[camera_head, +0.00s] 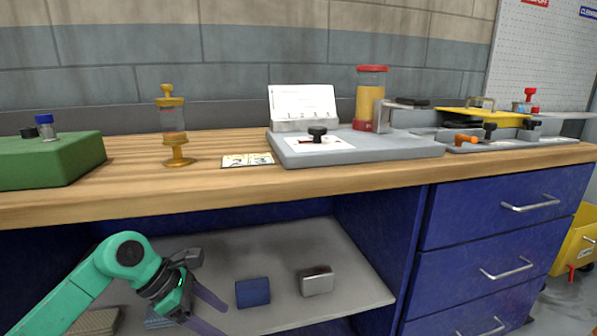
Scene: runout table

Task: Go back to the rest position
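My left gripper (220,320) hangs at the lower left, in front of the lower shelf and below the worktop. Its two dark bluish fingers are spread apart, and nothing shows between them. The green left arm comes in from the lower left corner. My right gripper is not in view. The wooden worktop (215,190) runs across the view above the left gripper.
The lower shelf (355,287) bears a blue block (253,293) and a metallic box (317,281) right of the gripper. On the worktop stand a green block (50,160), a yellow-capped jar (171,120) and a grey base (375,148). Blue drawers (485,265) are at right.

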